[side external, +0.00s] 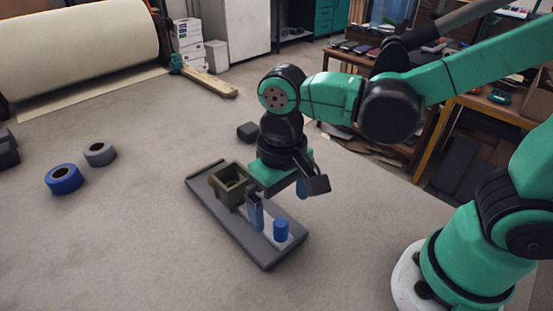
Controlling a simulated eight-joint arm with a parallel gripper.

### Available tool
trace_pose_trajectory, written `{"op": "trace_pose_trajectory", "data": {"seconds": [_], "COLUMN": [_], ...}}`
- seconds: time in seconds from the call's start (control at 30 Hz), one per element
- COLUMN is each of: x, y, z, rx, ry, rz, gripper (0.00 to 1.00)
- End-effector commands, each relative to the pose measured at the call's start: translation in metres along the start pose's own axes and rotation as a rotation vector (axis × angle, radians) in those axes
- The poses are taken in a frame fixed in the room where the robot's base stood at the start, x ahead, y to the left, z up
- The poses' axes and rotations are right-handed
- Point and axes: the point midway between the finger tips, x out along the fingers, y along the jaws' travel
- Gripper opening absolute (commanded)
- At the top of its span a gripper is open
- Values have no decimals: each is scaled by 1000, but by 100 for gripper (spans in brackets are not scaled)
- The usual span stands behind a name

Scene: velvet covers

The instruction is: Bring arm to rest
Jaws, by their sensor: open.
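My arm reaches in from the right, and my gripper (279,201) points down above a dark grey tray (243,238) on the floor. The two blue-grey fingers are spread apart, with nothing visible between them. A small blue cylinder (281,231) stands upright on a pale patch at the tray's near right end, just below and in front of the fingers. An olive open-topped square box (230,187) sits on the tray to the left of the gripper. The left finger hides part of the tray, and I cannot tell how high the fingertips are above it.
A blue tape roll (64,179) and a grey roll (99,153) lie on the carpet at left. A dark block (248,131) lies behind the tray. A cluttered wooden desk (452,65) stands behind my arm.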

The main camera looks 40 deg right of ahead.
Motion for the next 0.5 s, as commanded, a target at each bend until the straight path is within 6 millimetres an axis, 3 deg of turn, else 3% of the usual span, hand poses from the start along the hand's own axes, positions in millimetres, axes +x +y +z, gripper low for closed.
{"op": "trace_pose_trajectory", "data": {"seconds": [0.37, 0.5], "x": [-5, -10], "y": [0, 12], "z": [0, -5], "rx": [0, 3], "ry": [1, 60], "rz": [-1, -27], "gripper": [100, 100]}}
